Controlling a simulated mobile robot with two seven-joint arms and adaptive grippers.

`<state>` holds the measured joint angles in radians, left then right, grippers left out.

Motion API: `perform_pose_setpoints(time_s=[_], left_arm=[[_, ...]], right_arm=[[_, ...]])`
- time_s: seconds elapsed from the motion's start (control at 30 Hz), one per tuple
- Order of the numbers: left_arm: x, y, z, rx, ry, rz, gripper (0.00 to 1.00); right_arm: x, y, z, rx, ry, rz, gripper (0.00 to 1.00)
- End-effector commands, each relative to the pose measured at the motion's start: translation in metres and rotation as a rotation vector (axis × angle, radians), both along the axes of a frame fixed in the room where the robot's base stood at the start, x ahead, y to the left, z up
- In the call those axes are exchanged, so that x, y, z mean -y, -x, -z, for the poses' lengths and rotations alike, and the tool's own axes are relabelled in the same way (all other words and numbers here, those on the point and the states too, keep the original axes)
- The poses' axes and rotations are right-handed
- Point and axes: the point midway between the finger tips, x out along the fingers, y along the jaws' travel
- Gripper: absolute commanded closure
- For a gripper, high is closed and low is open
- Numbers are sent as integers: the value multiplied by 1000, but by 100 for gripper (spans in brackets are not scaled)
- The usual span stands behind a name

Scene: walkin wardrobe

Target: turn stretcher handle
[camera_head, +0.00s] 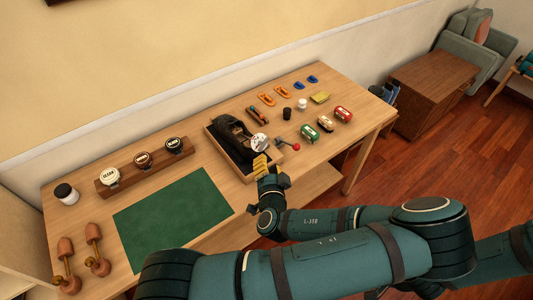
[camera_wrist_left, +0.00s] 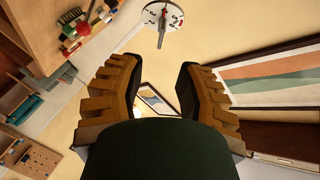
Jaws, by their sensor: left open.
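A black shoe (camera_head: 232,132) sits in a wooden tray (camera_head: 222,158) on the table. A round white dial (camera_head: 260,142) with markings stands at its right end. It also shows at the top of the left wrist view (camera_wrist_left: 163,16), with a red pointer and a thin grey rod. A small lever with a red knob (camera_head: 296,147) sticks out right of the dial; a red ball (camera_wrist_left: 83,29) shows in the left wrist view. My left gripper (camera_head: 262,163), with yellow fingers, is just in front of the dial. Its fingers (camera_wrist_left: 154,82) are apart with nothing between them. My right gripper is out of view.
The table (camera_head: 332,148) carries a green mat (camera_head: 172,212), jars in a wooden rack (camera_head: 130,178), wooden shoe forms (camera_head: 95,250) at left, and small tins (camera_head: 310,133) and clips at right. A wooden cabinet (camera_head: 432,82) stands beyond. Free floor lies right of the table.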

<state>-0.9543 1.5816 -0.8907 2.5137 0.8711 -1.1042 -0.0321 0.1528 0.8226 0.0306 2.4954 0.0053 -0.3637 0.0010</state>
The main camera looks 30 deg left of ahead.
Motion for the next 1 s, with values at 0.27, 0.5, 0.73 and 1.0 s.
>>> perform_pose_setpoints(time_s=[0.27,0.5,0.73,1.0], left_arm=[[13,18,-3,-1,1,1,66],[13,18,-3,0,0,0,66],[13,18,-3,0,0,0,66],[7,39,56,-157,146,-83,66]], right_arm=[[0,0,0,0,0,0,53],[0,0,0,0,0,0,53],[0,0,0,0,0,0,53],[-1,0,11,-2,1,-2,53]])
